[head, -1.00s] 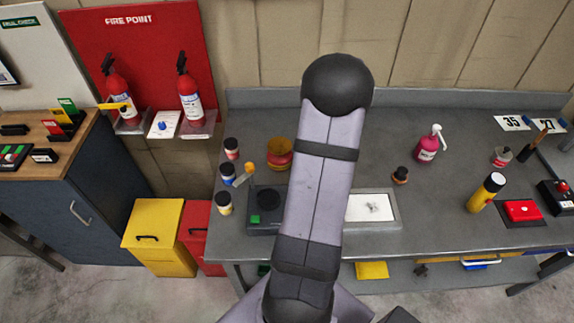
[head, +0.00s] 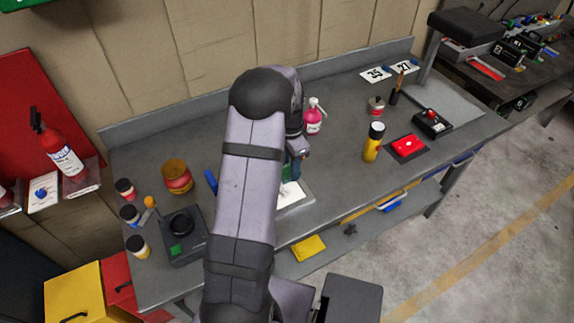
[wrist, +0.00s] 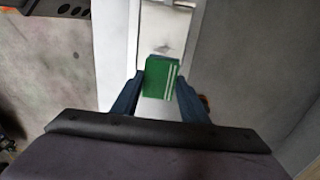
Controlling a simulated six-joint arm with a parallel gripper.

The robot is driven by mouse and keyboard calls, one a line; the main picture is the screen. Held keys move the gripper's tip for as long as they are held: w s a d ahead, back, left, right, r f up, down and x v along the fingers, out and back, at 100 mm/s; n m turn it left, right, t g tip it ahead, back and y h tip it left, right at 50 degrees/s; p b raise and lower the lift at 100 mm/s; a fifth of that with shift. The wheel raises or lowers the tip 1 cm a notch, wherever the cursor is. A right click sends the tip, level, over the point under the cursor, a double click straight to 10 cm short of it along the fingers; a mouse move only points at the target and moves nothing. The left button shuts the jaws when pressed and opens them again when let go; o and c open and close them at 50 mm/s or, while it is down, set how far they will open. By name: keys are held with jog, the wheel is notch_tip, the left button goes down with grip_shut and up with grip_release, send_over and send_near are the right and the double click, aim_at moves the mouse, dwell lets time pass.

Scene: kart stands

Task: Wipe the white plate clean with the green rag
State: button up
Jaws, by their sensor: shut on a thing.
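The white plate (head: 292,197), in a grey frame, lies on the grey bench in the head view, partly hidden behind my arm. It also shows in the wrist view (wrist: 165,30), with a faint dark smudge on it. My gripper (wrist: 160,80) is shut on the green rag (wrist: 159,76), a folded green piece with pale stripes held between the blue fingers. The rag is over the plate in the wrist view; whether it touches the plate I cannot tell. In the head view my arm hides most of the gripper.
A black scale-like device (head: 183,240), an amber jar (head: 177,177) and small jars stand left. Bench between bottle and cylinder is clear.

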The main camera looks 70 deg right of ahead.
notch_tip(320, 180, down, 8)
jog(key=b, duration=0.5)
jog(key=shift+r, duration=0.2)
jog(key=shift+w+a+r, duration=0.15)
jog(key=shift+w+a, duration=0.05)
jog(key=shift+w, duration=0.05)
jog(key=shift+w+a+f, duration=0.2)
jog(key=shift+w+a, duration=0.35)
jog(key=shift+a, duration=0.05)
jog(key=shift+c, duration=0.4)
jog(key=shift+w+a, duration=1.6)
jog(key=shift+w+a+f+b, duration=0.15)
jog(key=shift+b, duration=0.35)
jog(key=shift+s+d+r+p, duration=0.2)
jog(key=shift+s+d+p, duration=0.1)
jog(key=shift+s+d, duration=2.2)
jog(key=shift+s, duration=0.05)
notch_tip(320, 180, up, 3)
jog(key=shift+d+f+p, duration=0.15)
jog(key=shift+p, duration=0.75)
jog(key=shift+r+p, duration=0.55)
jog(key=shift+r, duration=0.05)
jog(key=shift+r+p, duration=1.6)
jog(key=shift+r, duration=0.55)
